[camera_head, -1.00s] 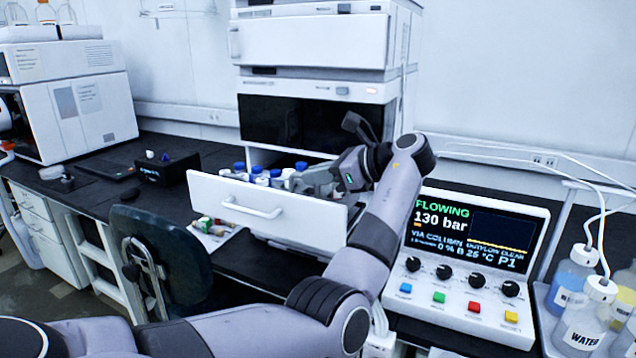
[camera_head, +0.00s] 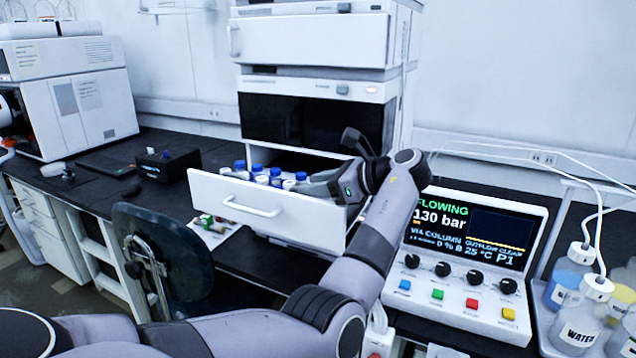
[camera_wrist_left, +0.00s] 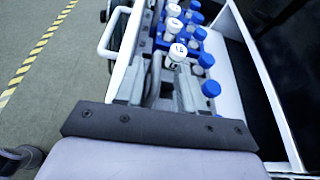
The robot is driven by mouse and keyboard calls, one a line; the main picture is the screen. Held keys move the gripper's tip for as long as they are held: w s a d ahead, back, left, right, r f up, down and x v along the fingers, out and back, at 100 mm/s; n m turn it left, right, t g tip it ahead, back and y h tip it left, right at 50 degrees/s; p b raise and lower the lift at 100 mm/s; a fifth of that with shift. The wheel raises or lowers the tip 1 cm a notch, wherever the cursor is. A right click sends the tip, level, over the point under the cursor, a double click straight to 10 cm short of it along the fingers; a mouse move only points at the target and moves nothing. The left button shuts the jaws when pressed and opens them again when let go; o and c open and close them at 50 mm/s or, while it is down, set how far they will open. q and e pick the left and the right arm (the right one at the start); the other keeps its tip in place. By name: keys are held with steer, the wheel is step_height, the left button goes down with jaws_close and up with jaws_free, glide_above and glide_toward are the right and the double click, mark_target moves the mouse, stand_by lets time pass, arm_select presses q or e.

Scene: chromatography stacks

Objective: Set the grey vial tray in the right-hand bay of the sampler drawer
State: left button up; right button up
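The sampler drawer (camera_head: 225,191) is pulled out below the white instrument stack. Several vials with blue or white caps (camera_head: 289,184) stand in it, their lower parts hidden by the drawer front. My left gripper (camera_head: 318,186) reaches down into the right-hand part of the drawer. In the left wrist view its grey fingers (camera_wrist_left: 172,92) stand around grey material of the vial tray, close behind a white-capped vial (camera_wrist_left: 177,52). The grey tray itself is mostly hidden by the fingers and vials. Blue-capped vials (camera_wrist_left: 211,88) stand to the right. The right gripper is not in view.
A control panel (camera_head: 466,262) reading FLOWING stands right of the drawer, with solvent bottles (camera_head: 583,318) beyond it. A dark chair (camera_head: 165,250) stands in front, left of the drawer. Loose small vials (camera_head: 212,224) lie below the drawer front.

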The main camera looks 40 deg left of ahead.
arm_select(q)
steer(key=shift+d+f, duration=0.1)
steer(key=shift+f, duration=0.35)
steer(key=shift+r+b, duration=0.15)
steer(key=shift+b, duration=0.3)
steer(key=shift+w+r+b, duration=0.15)
steer(key=shift+r+b, duration=0.2)
steer(key=shift+b, duration=0.05)
steer(key=v, duration=1.2)
steer(key=shift+r, duration=0.35)
